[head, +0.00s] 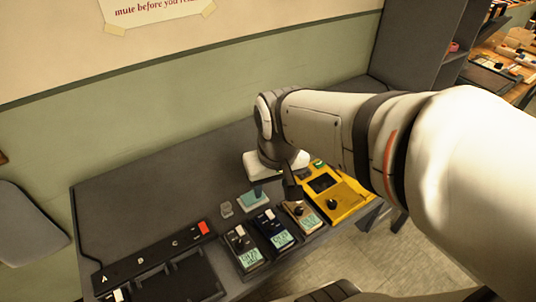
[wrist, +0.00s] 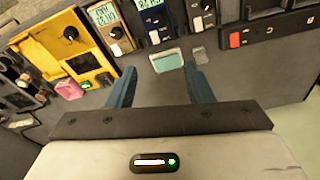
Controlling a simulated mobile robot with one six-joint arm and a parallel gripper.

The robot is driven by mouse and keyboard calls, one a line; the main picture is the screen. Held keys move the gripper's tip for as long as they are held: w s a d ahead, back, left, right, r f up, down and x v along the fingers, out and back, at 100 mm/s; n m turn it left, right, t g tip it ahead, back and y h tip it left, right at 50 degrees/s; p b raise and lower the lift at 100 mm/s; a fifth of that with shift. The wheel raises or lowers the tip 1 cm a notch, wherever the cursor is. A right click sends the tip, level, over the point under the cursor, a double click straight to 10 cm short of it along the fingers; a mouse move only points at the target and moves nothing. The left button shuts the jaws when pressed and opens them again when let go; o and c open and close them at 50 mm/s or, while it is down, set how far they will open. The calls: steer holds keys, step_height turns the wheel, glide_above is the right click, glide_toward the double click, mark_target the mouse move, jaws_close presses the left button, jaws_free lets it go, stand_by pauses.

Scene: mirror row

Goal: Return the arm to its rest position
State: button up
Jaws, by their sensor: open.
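My arm reaches in from the right in the head view and hangs over the dark table (head: 140,190). My gripper (head: 262,188) points down above the table's middle, and part of it is hidden behind its own body. In the wrist view my gripper (wrist: 162,82) has its two blue fingers wide apart with nothing held between them. A flat pale teal pad (wrist: 167,60) lies just beyond the fingertips, and it also shows in the head view (head: 254,203). I cannot tell whether the fingers touch the table.
A black meter (head: 243,250), blue meter (head: 274,231), tan meter (head: 301,215) and yellow device (head: 345,196) line the table's front. A black strip (head: 150,258) with a red switch lies left. A small grey piece (head: 226,209) is beside the pad. A grey shelf (head: 415,45) stands behind, right.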

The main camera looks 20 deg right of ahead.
steer(key=shift+s+d+r+m, duration=0.1)
steer(key=shift+s+d+m, duration=0.2)
steer(key=shift+s+d, duration=0.75)
